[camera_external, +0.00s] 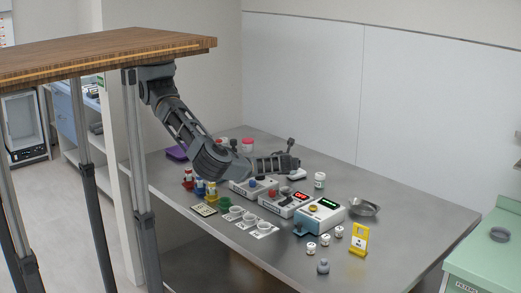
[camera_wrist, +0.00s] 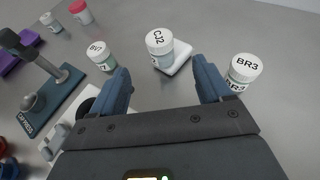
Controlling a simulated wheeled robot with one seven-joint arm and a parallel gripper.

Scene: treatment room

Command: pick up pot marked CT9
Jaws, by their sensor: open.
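I cannot read CT9 on any pot. In the wrist view, a white-lidded pot (camera_wrist: 160,48) that seems to read CJ2 stands on a small white pad (camera_wrist: 178,60), just beyond and between my fingertips. A white-lidded pot marked BR3 (camera_wrist: 243,72) stands right of my right finger. A third pot (camera_wrist: 101,56) with an unclear label stands left of my left finger. My gripper (camera_wrist: 161,78) is open and empty; it also shows in the external view (camera_external: 293,163), over the back of the bench. Small pots (camera_external: 325,240) at the front right carry marks too small to read.
In the wrist view, a stand with a post (camera_wrist: 45,65) is at left.

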